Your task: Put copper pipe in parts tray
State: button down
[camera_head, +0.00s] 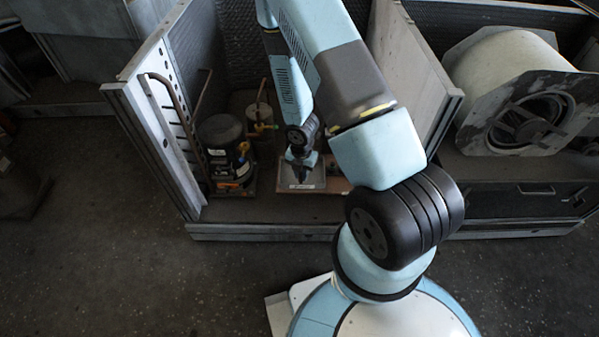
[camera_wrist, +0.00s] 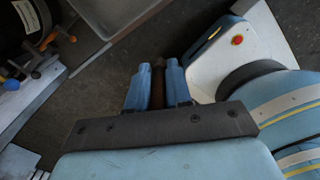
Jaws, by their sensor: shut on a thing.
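My gripper (camera_head: 300,178) points down inside the open metal housing, over or just in front of a shallow grey parts tray (camera_head: 316,184). In the wrist view my two blue fingers (camera_wrist: 158,72) are closed on a brown copper pipe (camera_wrist: 157,92), which shows as a short dark length between them. In the head view the pipe cannot be made out against the gripper. A grey surface with a pale rim at the top of the wrist view (camera_wrist: 110,14) looks like the tray. I cannot tell whether the pipe touches the tray.
A black compressor (camera_head: 222,140) with yellow and orange fittings stands left of the tray. A reddish board (camera_head: 338,186) lies beside the tray. The housing's left wall (camera_head: 155,130) carries upright pipes. Its front sill (camera_head: 265,231) is low. A white blower drum (camera_head: 505,75) stands at right.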

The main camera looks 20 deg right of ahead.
jog(key=w+d+f, duration=0.1)
jog(key=w+f, duration=0.1)
jog(key=w, duration=0.1)
jog(key=w+d+f, duration=0.1)
jog(key=w+f, duration=0.2)
jog(key=w+d+f, duration=0.1)
jog(key=w+f, duration=0.2)
jog(key=shift+d, duration=0.2)
jog(key=shift+w+f, duration=0.2)
jog(key=shift+f, duration=1.4)
jog(key=shift+f, duration=0.1)
jog(key=c, duration=1)
grip_release()
jog(key=shift+c, duration=0.2)
notch_tip(320, 180, up, 12)
jog(key=shift+r, duration=0.2)
